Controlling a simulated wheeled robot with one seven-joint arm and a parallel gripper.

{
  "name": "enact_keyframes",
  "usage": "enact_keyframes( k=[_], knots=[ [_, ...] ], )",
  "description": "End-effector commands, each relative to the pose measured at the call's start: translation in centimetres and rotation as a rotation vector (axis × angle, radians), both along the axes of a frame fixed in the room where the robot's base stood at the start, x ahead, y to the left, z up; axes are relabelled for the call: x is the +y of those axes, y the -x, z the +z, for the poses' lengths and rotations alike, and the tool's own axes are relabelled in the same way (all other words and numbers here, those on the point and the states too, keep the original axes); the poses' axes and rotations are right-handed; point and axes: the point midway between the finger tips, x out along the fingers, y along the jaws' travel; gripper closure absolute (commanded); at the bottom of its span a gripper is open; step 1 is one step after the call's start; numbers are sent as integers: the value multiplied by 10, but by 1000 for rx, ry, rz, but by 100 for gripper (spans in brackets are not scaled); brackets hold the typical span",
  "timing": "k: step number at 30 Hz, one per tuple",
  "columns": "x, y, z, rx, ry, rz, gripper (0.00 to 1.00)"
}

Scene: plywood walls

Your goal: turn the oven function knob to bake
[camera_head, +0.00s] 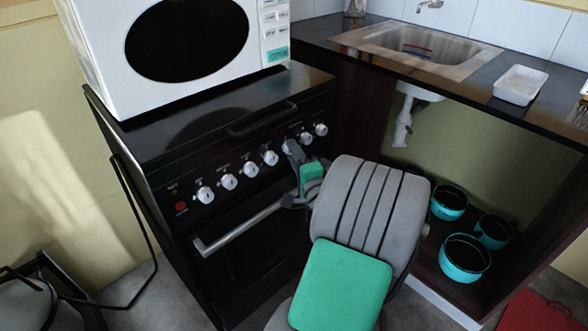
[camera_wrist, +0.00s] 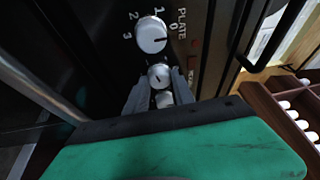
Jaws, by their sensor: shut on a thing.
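The black oven front has a row of several silver knobs on its panel; the leftmost knob (camera_head: 205,195) and the rightmost knob (camera_head: 320,129) show in the head view. My gripper (camera_head: 290,148) is at the panel, right of the row's middle, shut on a knob that it hides in that view. In the wrist view, my gripper's grey fingers (camera_wrist: 158,90) stand on either side of a silver knob (camera_wrist: 165,98). Another knob (camera_wrist: 159,75) shows just beyond it. A larger-looking knob (camera_wrist: 151,34) has the marks PLATE, 0, 1, 2, 3. I cannot read the held knob's marks.
A silver oven door handle (camera_head: 240,230) runs below the knobs. A white microwave (camera_head: 100,60) stands on the stove top. Right of the oven is a counter with a sink (camera_head: 420,50) and a white tray (camera_head: 520,82). Teal pots (camera_head: 465,258) sit beneath it.

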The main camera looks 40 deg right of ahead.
Motion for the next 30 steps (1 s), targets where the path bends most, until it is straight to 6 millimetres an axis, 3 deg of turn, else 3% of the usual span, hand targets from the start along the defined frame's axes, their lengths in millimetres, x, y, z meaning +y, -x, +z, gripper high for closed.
enact_keyframes(
  k=[1, 12, 29, 30],
  knots=[
    [0, 0, -8, -3, 40, -1, 100],
    [-1, 0, -4, -7, 224, 1, 100],
    [0, 0, 0, -8, 258, 1, 100],
    [0, 0, 0, -8, 258, 1, 69]
  ],
)
